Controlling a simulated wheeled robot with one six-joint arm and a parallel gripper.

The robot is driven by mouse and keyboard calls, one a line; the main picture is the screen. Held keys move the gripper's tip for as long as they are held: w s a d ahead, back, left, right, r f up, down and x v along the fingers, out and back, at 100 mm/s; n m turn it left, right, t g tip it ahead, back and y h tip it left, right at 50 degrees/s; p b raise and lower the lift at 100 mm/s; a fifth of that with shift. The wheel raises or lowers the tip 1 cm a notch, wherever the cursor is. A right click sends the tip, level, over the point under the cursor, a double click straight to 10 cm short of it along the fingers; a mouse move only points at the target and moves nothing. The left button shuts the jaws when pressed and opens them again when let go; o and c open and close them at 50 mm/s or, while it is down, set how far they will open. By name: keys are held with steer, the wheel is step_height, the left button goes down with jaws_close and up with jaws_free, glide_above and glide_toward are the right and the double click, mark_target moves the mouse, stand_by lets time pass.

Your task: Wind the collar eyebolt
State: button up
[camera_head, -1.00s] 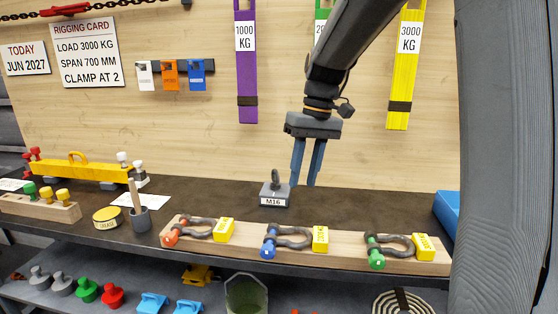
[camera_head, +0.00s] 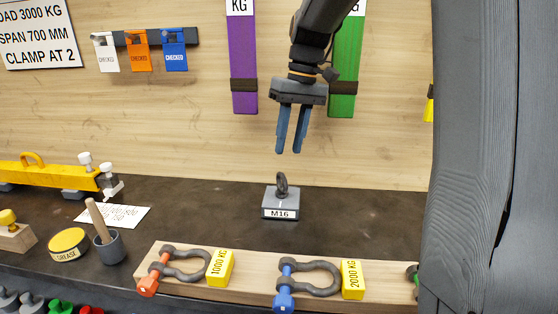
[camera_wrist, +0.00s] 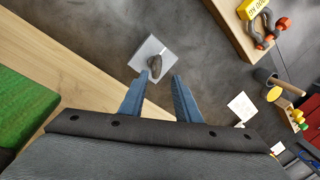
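The collar eyebolt (camera_head: 282,184) is a dark ring standing upright in a grey block labelled M16 (camera_head: 281,203), on the dark bench top. It also shows in the wrist view (camera_wrist: 155,66), seen from above on its light grey block, just beyond my fingertips. My gripper (camera_head: 288,152) hangs above the eyebolt, fingers pointing down, with a clear gap between fingertips and ring. Its two blue fingers are apart with nothing between them; the wrist view shows the same gap (camera_wrist: 158,78).
A wooden board (camera_head: 256,285) with shackles and yellow weight tags lies along the front edge. A grease tin (camera_head: 68,243), a brush pot (camera_head: 110,246) and a yellow beam (camera_head: 45,174) stand left. Slings (camera_head: 242,60) hang on the back wall. The bench right of the block is clear.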

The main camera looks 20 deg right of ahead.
steer(key=shift+w+a+f+p, duration=0.1)
steer(key=shift+a+f, duration=0.1)
steer(key=shift+f, duration=1.05)
steer(key=shift+w+a+f+p, duration=0.1)
steer(key=shift+a+f+p, duration=0.1)
steer(key=shift+f, duration=1.1)
steer(key=shift+w+a+f+p, duration=0.1)
steer(key=shift+a+f, duration=0.1)
steer(key=shift+f, duration=1.05)
jaws_close()
